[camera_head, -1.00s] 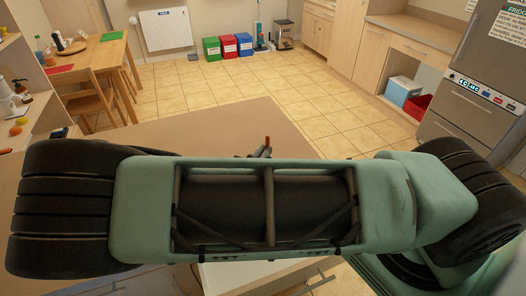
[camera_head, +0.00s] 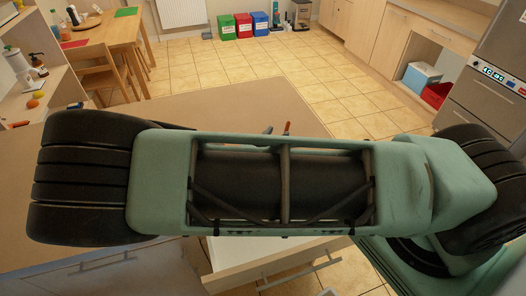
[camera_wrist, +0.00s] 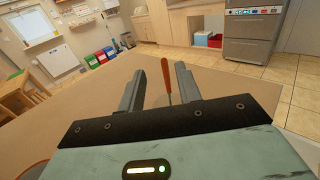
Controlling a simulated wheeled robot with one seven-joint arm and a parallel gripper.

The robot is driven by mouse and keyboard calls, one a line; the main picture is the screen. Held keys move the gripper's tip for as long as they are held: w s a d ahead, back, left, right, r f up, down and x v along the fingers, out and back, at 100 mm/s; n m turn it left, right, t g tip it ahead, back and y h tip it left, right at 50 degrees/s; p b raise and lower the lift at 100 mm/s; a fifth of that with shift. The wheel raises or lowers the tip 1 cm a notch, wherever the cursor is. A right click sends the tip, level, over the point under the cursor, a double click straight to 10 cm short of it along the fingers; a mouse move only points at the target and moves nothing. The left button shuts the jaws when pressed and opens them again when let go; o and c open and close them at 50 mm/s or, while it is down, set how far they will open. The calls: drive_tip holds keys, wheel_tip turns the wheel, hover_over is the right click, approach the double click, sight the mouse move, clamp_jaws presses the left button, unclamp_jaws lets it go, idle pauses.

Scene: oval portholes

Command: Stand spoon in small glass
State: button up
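My gripper (camera_wrist: 160,78) is in the wrist view with its two grey fingers apart. An upright, slightly tilted orange-brown handle (camera_wrist: 166,76), likely the spoon's, stands between them, nearer the right finger, with a visible gap to the left one. I cannot make out a small glass in either view.
The brown countertop (camera_head: 255,105) lies around my gripper and looks clear beyond it. A shelf with an orange fruit (camera_head: 33,103) and bottles stands at the left. A pale drawer front (camera_head: 285,262) juts out below my arm. Tiled floor (camera_head: 210,70) lies beyond.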

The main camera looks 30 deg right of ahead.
drive_tip(key=b+v, duration=0.4)
drive_tip(key=v, duration=1.3)
drive_tip(key=shift+b, duration=0.3)
